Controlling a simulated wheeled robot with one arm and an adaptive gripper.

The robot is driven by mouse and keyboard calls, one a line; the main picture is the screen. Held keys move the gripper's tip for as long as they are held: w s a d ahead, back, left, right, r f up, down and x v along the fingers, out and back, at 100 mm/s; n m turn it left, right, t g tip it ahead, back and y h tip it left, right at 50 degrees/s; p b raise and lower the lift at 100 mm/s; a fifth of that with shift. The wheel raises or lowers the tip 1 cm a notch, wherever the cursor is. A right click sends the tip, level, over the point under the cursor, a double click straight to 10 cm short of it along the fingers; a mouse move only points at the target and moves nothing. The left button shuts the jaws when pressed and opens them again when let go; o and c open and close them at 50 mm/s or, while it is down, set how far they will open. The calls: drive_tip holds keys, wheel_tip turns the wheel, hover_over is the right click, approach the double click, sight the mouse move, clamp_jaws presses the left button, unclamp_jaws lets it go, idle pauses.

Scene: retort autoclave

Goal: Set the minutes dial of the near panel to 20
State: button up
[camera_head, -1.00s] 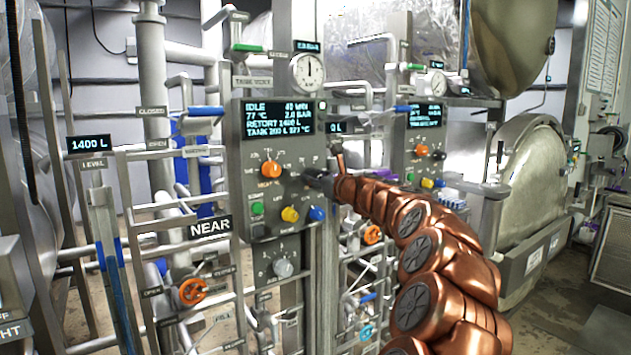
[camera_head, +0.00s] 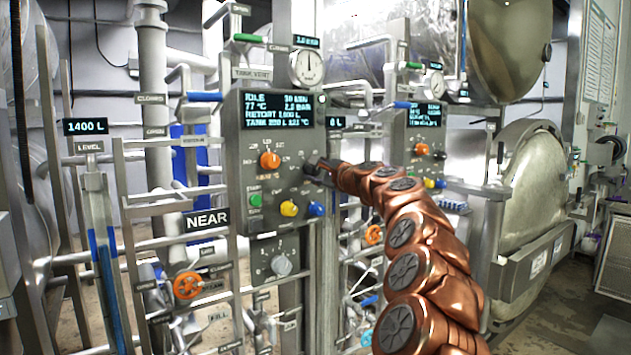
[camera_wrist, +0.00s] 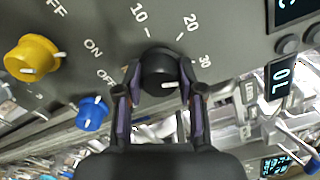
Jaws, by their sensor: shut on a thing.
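The near panel (camera_head: 235,140) stands in the middle of the head view, with the NEAR label (camera_head: 207,220) below left. Its display (camera_head: 277,110) shows IDLE and a minutes figure that looks like 30, though it is blurred. My gripper (camera_head: 318,168) reaches the panel's right side from the right. In the wrist view, my gripper (camera_wrist: 160,90) has its two fingers on either side of the black minutes dial (camera_wrist: 160,70), shut on it. The dial's white mark points right, near the 30 side; the 10, 20 and 30 labels show above it.
An orange knob (camera_head: 269,160), a yellow knob (camera_head: 289,208) and a blue knob (camera_head: 316,208) are close to the dial. A grey knob (camera_head: 281,265) sits lower. A second panel (camera_head: 425,150) stands behind my arm. Pipes crowd the left.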

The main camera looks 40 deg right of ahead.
drive_tip(key=n+b, duration=0.3)
drive_tip(key=shift+f+n, duration=0.25)
drive_tip(key=shift+n, duration=0.15)
drive_tip(key=n+b, duration=0.3)
drive_tip(key=n, duration=0.1)
drive_tip(key=shift+r+n, duration=0.15)
drive_tip(key=shift+n, duration=0.15)
drive_tip(key=shift+r+n, duration=0.2)
drive_tip(key=shift+n, duration=0.2)
drive_tip(key=o, duration=1.1)
drive_tip(key=shift+o, duration=0.2)
drive_tip(key=shift+s, duration=0.15)
